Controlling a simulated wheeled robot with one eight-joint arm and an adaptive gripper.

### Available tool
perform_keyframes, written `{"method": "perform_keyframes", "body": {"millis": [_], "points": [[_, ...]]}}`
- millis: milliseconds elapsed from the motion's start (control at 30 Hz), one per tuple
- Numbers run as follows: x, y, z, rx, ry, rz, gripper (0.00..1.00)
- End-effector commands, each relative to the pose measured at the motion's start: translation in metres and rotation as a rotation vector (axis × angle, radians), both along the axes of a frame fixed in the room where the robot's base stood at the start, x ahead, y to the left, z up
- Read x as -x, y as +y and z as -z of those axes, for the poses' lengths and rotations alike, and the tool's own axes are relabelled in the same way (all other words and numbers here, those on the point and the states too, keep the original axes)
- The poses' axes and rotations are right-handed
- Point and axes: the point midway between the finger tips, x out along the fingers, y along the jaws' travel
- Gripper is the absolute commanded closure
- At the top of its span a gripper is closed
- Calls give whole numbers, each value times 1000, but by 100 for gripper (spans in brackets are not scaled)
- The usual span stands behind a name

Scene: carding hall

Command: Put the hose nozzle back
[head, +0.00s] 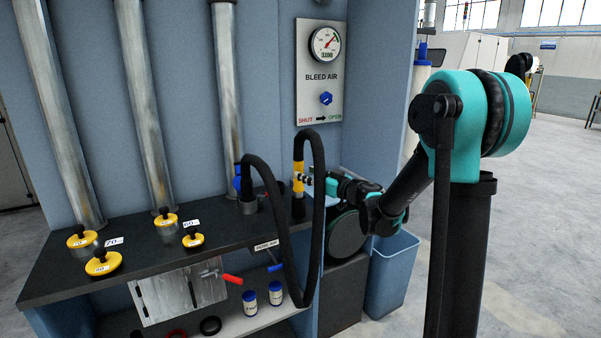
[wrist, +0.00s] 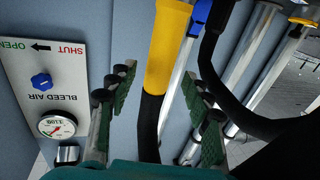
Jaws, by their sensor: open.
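The hose nozzle shows as a yellow grip (head: 298,178) on the end of a black hose (head: 318,210), upright over the right end of the dark shelf. A dark cup-like piece (head: 298,208) is below it; I cannot tell whether the nozzle sits in it. My gripper (head: 305,179) is open, at the right side of the yellow grip. In the wrist view, my gripper (wrist: 160,80) has its fingers apart on either side of the yellow grip (wrist: 167,45) and hose, with gaps showing. The nozzle's lower end is outside the wrist view.
The bleed air panel (head: 320,72) has a gauge and blue knob. Yellow knobbed discs (head: 103,262) lie on the dark shelf (head: 150,255). Metal pipes (head: 150,100) stand behind. A blue bin (head: 392,275) stands to the right. The hose loop hangs over the shelf front.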

Motion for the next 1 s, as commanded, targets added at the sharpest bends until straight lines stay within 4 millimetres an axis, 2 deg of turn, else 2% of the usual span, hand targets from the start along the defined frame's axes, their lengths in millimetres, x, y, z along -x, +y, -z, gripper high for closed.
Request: {"method": "perform_keyframes", "body": {"millis": [100,300,600,733,767,867,933,1000], "points": [[17,-21,0,0,0,4,50],[38,-44,0,0,0,2,50],[47,-54,-1,-1,-2,3,50],[43,-68,-13,-20,-39,80,50],[41,-76,-18,-28,-55,119,50],[36,-116,-37,-53,-105,310,50],[36,-155,-42,-57,-114,478,50],[43,-195,-38,-45,-86,645,50]]}}
